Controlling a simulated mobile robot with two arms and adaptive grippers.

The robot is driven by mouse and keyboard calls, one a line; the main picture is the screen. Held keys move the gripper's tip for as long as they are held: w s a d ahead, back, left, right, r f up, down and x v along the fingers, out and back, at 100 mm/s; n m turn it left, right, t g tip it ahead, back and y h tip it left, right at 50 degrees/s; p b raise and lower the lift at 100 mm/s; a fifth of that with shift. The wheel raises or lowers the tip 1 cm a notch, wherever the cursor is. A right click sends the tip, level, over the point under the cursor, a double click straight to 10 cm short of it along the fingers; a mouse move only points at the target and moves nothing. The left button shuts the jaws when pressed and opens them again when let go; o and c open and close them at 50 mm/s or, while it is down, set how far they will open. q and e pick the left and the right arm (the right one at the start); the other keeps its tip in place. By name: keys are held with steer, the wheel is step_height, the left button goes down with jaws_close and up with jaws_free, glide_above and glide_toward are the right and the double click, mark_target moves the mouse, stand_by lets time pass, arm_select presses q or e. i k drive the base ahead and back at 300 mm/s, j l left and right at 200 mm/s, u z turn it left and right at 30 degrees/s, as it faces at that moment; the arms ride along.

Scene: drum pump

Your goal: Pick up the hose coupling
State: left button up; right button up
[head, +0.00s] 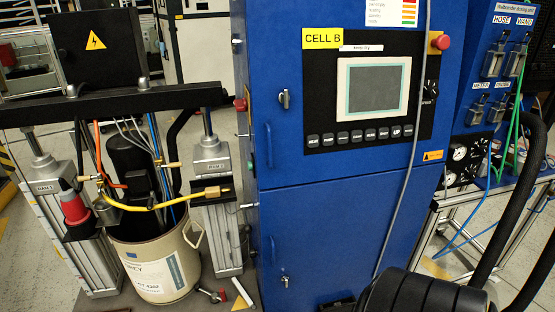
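A brass-coloured fitting, which looks like the hose coupling (212,192), sits at the right end of a yellow hose (165,204) in the head view. It is in front of the right ram column (222,240), just above the drum's right side. I cannot tell whether it rests on a holder or is fixed there. The yellow hose sags left across the drum (155,262) towards the left ram column (95,262). Neither of my grippers shows, so their states are hidden.
A blue cabinet (335,210) marked CELL B stands right of the pump. A black crossbeam (110,105) spans above the drum. A red plug-like part (73,207) sits on the left column. A dark ribbed part, probably my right arm, fills the bottom right. A small trolley (445,222) stands behind.

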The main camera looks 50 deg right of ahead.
mark_target(218, 192)
steer(key=z, duration=1.25)
steer(key=i+j+z, duration=0.1)
steer(key=j+z, duration=0.15)
steer(key=z, duration=0.2)
steer(key=j+z, duration=0.3)
steer(key=z, duration=0.15)
